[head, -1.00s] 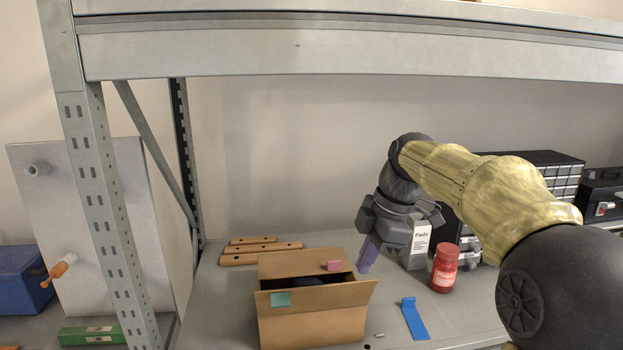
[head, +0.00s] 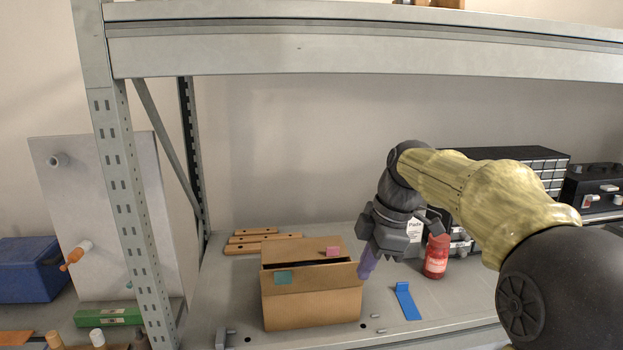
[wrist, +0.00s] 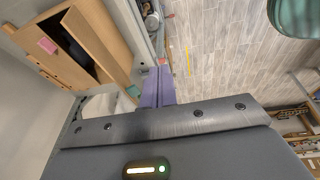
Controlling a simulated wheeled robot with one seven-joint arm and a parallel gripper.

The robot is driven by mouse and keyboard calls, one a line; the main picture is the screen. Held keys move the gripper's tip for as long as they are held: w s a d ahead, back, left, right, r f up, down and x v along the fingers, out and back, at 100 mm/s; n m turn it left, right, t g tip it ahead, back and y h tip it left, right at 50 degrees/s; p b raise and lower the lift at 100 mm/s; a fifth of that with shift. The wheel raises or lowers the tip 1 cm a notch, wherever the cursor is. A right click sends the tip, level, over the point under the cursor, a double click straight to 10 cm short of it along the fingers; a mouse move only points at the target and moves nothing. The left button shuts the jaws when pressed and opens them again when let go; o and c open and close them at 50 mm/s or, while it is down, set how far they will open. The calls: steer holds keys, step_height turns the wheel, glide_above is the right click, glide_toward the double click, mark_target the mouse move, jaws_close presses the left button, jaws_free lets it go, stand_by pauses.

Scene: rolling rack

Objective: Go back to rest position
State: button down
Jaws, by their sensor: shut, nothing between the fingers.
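My gripper (head: 367,264) hangs over the shelf just right of the open cardboard box, with its purple fingers pointing down. In the wrist view its purple fingers (wrist: 158,86) lie together with nothing between them. My arm reaches in from the right of the head view.
The cardboard box (head: 310,307) stands on the metal shelf, flaps up, its contents mostly hidden. Wooden bars (head: 262,244) lie behind. A rack post (head: 128,180) stands at left.

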steer(key=s+d+f+m+t+h, duration=0.1)
steer(key=s+d+f+m, duration=0.1)
steer(key=s+f+m, duration=0.5)
steer(key=s+d+f+m+h, duration=0.2)
steer(key=s+f+m, duration=0.6)
steer(key=f+m, duration=0.4)
step_height(320, 180, down, 3)
steer(key=shift+d+f+t, duration=0.1)
steer(key=shift+d+t, duration=0.3)
steer(key=shift+d, duration=0.2)
steer(key=shift+w, duration=0.15)
